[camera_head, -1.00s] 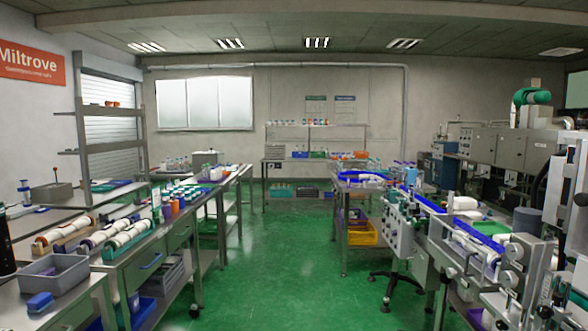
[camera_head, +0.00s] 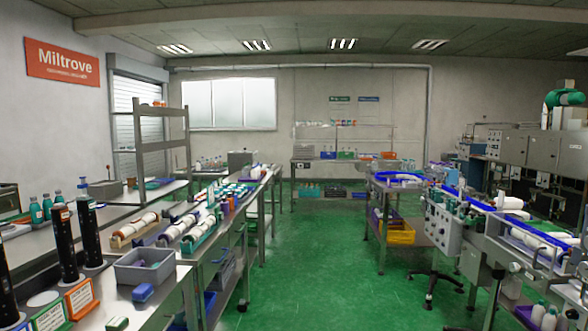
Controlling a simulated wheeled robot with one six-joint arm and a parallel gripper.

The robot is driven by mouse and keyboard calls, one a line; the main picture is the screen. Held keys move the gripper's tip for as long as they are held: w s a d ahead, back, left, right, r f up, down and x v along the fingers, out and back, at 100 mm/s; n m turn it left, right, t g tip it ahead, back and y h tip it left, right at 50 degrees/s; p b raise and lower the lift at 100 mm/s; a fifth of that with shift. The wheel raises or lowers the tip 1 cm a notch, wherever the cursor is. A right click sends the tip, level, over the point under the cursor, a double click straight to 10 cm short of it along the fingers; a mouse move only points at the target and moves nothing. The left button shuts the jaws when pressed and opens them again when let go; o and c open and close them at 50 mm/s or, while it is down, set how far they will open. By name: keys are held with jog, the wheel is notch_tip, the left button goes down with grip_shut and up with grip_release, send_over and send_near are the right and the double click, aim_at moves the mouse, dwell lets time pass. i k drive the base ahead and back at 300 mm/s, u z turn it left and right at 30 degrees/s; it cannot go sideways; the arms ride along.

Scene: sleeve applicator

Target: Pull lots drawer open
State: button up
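My gripper is not in view. On the left, a long metal workbench (camera_head: 190,262) runs away from me. Drawer fronts (camera_head: 222,247) show at a steep angle under its top. I cannot read any label on them, so I cannot tell which is the lots drawer. No drawer visibly stands out from the bench.
A grey bin (camera_head: 146,267), a blue block (camera_head: 143,292) and black cylinders (camera_head: 64,243) stand on the near left bench. White rolls (camera_head: 138,226) lie behind them. The green floor (camera_head: 320,265) is clear in the middle. A stool (camera_head: 431,285) and a machine line (camera_head: 480,238) stand right.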

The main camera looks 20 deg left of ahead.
aim_at(363, 167)
jog(key=u, duration=0.4)
jog(key=i, duration=2.75)
jog(key=u, duration=0.3)
jog(key=i, duration=5.85)
jog(key=z, duration=0.15)
jog(key=i, duration=1.95)
jog(key=z, duration=0.45)
jog(key=i, duration=2)
jog(key=z, duration=0.15)
